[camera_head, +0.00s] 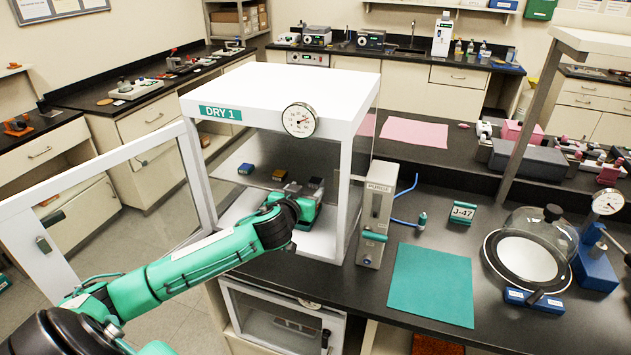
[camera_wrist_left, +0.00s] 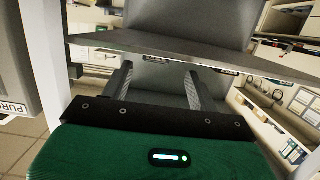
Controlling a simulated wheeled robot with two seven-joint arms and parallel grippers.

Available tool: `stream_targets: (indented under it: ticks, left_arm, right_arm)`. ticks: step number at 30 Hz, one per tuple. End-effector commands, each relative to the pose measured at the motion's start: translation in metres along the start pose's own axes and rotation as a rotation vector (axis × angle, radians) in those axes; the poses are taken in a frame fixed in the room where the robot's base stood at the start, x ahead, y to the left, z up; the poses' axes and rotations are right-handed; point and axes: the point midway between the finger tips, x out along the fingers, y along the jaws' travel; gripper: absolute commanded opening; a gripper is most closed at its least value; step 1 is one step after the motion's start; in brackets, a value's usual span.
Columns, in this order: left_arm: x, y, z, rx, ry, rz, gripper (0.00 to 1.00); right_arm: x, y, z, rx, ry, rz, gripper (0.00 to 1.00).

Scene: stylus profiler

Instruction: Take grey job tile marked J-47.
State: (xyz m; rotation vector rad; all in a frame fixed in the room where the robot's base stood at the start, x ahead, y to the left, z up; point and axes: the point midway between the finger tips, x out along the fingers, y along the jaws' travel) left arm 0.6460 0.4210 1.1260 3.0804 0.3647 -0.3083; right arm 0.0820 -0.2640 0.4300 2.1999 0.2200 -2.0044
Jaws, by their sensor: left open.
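My left gripper (camera_head: 303,190) reaches through the open front of the white cabinet labelled DRY 1 (camera_head: 283,82). Its fingers also show in the left wrist view (camera_wrist_left: 158,80), open and spread apart, with a plain grey surface behind them. Dark grey shapes (camera_head: 316,183) lie at the fingertips in the head view; I cannot tell tile from finger there, and no marking is readable. A blue block (camera_head: 245,168) and a brown block (camera_head: 279,174) sit left of the gripper inside the cabinet. A small plate marked J-47 (camera_head: 463,212) stands on the bench to the right.
The cabinet's glazed door (camera_head: 105,205) hangs open at left, beside my arm. A PURGE box (camera_head: 377,222) stands right of the cabinet. A teal mat (camera_head: 432,284) lies bare on the bench. A glass dome (camera_head: 540,235) and a dial gauge (camera_head: 607,202) stand further right.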

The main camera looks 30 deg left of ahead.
Motion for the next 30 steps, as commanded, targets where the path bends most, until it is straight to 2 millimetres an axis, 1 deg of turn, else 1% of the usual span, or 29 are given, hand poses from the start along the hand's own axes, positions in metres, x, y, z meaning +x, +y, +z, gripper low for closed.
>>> stream_targets:
  ticks: [1,3,5,9,13,20,23,24,26,27,28,30]
  left_arm:
    - [0.005,0.001,-0.005,0.000,0.000,-0.001,0.60]
    - [0.015,0.004,-0.007,0.002,0.001,-0.001,0.60]
    - [0.022,0.005,-0.008,0.000,0.001,-0.002,0.60]
    - [0.038,0.006,-0.004,0.001,0.000,-0.002,0.60]
    - [0.044,0.006,-0.003,0.000,0.000,0.000,0.60]
    - [0.045,0.006,-0.002,0.000,0.000,0.000,0.60]
    - [0.045,0.006,-0.002,0.001,0.000,0.000,0.42]
    - [0.045,0.006,-0.002,0.001,0.000,0.000,0.34]
    - [0.045,0.006,-0.002,0.001,0.000,0.000,0.23]
    - [0.045,0.006,-0.002,0.001,0.000,0.000,0.15]
    - [0.045,0.006,-0.002,0.001,0.000,0.000,0.12]
    - [0.045,0.006,-0.002,0.001,0.000,0.000,0.12]
  right_arm:
    - [-0.008,0.001,0.000,0.000,0.000,0.001,0.36]
    - [-0.015,0.002,-0.001,0.000,-0.001,0.002,0.36]
    - [-0.021,0.003,-0.001,0.000,-0.001,0.002,0.36]
    - [-0.025,0.003,-0.001,0.000,-0.001,0.002,0.36]
    - [-0.026,0.003,-0.001,0.000,-0.001,0.002,0.36]
    - [-0.025,0.002,-0.002,0.001,-0.001,0.001,0.36]
    - [-0.025,0.000,-0.002,0.001,-0.001,0.000,0.36]
    - [-0.025,0.000,-0.002,0.001,-0.001,-0.001,0.36]
    - [-0.025,-0.001,-0.002,0.002,-0.001,-0.002,0.36]
    - [-0.025,-0.002,-0.002,0.002,-0.001,-0.002,0.36]
    - [-0.025,-0.002,-0.002,0.002,0.000,-0.003,0.36]
    - [-0.025,-0.003,-0.002,0.002,0.000,-0.003,0.36]
